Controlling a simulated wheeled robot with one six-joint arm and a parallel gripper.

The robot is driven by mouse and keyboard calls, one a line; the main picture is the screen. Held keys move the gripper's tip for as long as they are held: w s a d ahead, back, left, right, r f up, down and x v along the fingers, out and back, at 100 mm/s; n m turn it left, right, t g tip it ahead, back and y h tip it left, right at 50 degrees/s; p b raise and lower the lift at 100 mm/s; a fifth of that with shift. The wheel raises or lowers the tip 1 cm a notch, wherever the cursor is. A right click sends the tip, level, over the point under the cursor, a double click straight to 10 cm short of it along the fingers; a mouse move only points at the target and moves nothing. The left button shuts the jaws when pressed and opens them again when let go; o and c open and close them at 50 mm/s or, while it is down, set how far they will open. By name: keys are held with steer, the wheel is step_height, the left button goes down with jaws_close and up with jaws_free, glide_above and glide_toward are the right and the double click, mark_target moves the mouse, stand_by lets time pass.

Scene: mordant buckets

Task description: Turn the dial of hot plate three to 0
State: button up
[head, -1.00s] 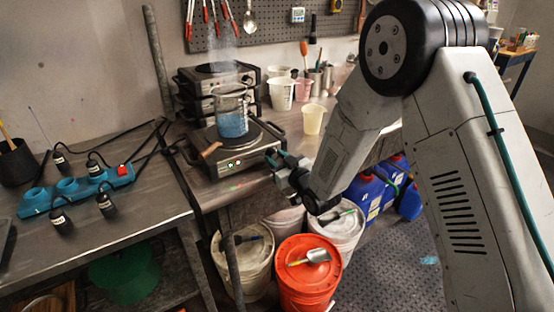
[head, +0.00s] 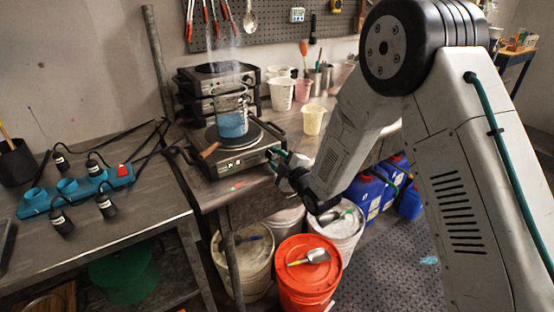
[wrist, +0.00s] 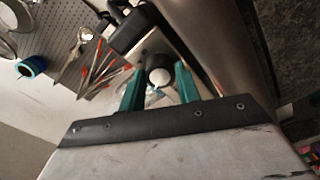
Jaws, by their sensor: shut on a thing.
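The hot plate (head: 240,163) is a steel box with a round dark top, at the front of the bench in the head view. A glass beaker of blue liquid (head: 232,125) stands on it. My gripper (head: 276,165) is at the right end of its front panel. In the wrist view my gripper (wrist: 159,88) has its two green fingers on either side of a round, pale-faced dial (wrist: 159,76) and is shut on it. The dial is hidden in the head view, and I cannot read its setting or the plate's number.
More hot plates (head: 217,90) are stacked behind. A pale yellow cup (head: 313,119) stands to the right. An orange bucket (head: 304,268) and white buckets (head: 242,265) are on the floor below. A blue power strip (head: 80,189) with cables lies at left.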

steer(key=n, duration=0.6)
steer(key=shift+n, duration=0.3)
steer(key=n, duration=0.6)
steer(key=shift+f, duration=0.1)
stand_by(0.3)
steer(key=o, duration=0.7)
steer(key=v, duration=0.7)
steer(key=shift+s+d, duration=0.25)
steer(key=shift+s, duration=0.1)
